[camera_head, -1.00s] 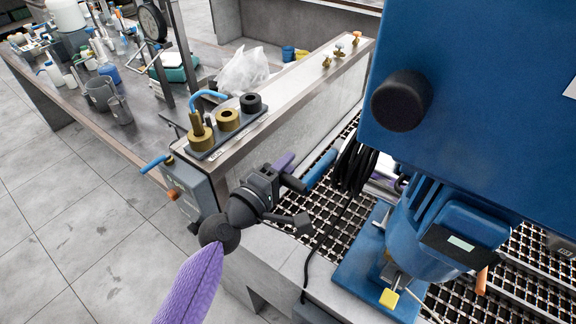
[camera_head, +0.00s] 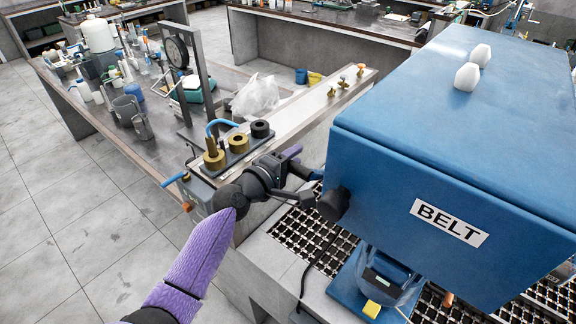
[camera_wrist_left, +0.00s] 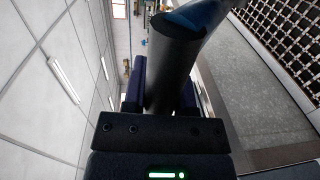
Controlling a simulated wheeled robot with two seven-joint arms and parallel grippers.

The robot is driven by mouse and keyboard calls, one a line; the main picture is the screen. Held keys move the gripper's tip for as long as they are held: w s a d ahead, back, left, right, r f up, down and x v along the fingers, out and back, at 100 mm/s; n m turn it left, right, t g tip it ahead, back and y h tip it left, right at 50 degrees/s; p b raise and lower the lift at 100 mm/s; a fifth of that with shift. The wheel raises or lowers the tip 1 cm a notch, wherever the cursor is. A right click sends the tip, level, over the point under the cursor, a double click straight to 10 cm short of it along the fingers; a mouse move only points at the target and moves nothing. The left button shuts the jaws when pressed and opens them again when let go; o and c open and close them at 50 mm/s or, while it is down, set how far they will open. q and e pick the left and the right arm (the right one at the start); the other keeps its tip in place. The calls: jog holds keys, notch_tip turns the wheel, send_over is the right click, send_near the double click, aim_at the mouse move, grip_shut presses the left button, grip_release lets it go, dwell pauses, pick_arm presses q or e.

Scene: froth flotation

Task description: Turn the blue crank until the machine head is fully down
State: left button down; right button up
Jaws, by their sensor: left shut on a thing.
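The blue machine head (camera_head: 455,150), labelled BELT, is on the right, with a black round knob (camera_head: 333,203) on its near side. Part of the blue machine body (camera_head: 385,280) shows under it. My left gripper (camera_head: 298,162) is beside the head's left corner. The crank is mostly hidden there; only a small blue bit shows by the fingers. In the left wrist view, a dark cylindrical grip (camera_wrist_left: 172,70) stands between my purple fingers, with blue at its far end. The gripper is shut on it. My right gripper is not in view.
A tray of brass and black weights (camera_head: 238,148) sits on the steel ledge just behind my left gripper. Dark metal grating (camera_head: 300,235) lies below the head. A cluttered lab bench (camera_head: 85,105) is at the left. The tiled floor at lower left is clear.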

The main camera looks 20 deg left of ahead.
pick_arm(q)
jog(key=shift+w+d+r, duration=0.2)
jog(key=shift+w+r, duration=0.35)
jog(key=shift+r, duration=0.05)
jog(key=shift+f, duration=0.15)
dwell(1.2)
jog(key=c, duration=0.7)
grip_release()
jog(key=shift+d, duration=0.1)
jog(key=o, duration=0.3)
jog(key=shift+w, duration=0.3)
jog(key=v, duration=1)
jog(key=shift+p, duration=0.3)
jog(key=shift+s, duration=0.1)
jog(key=shift+c, duration=0.2)
